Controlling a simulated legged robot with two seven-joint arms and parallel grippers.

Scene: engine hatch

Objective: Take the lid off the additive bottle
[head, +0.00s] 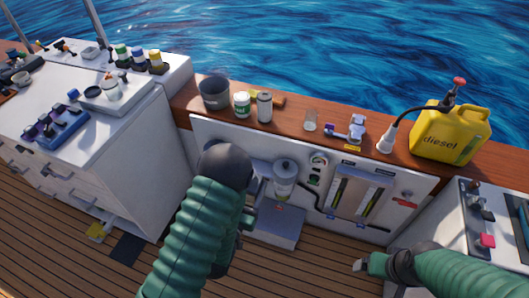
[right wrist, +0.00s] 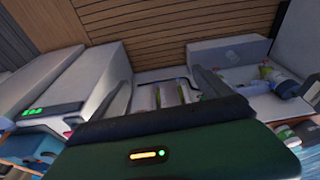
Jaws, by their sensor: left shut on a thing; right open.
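A small white container with a green label (head: 242,106) stands upright on the wooden ledge, between a grey bucket and a can. It may be the additive bottle, but its lettering is too small to read. My left gripper (head: 247,217) is low in front of the white hatch panel, below the ledge and away from that container. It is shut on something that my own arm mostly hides. My right gripper (head: 364,265) is open and empty at the lower right. In the right wrist view its two fingers (right wrist: 165,88) stand wide apart.
The grey bucket (head: 214,93), the can (head: 264,107), a glass (head: 310,121), a white funnel (head: 385,142) and a yellow diesel can (head: 447,135) line the ledge (head: 290,118). A filter (head: 285,178) sits in the panel. A white cabinet (head: 140,165) stands left.

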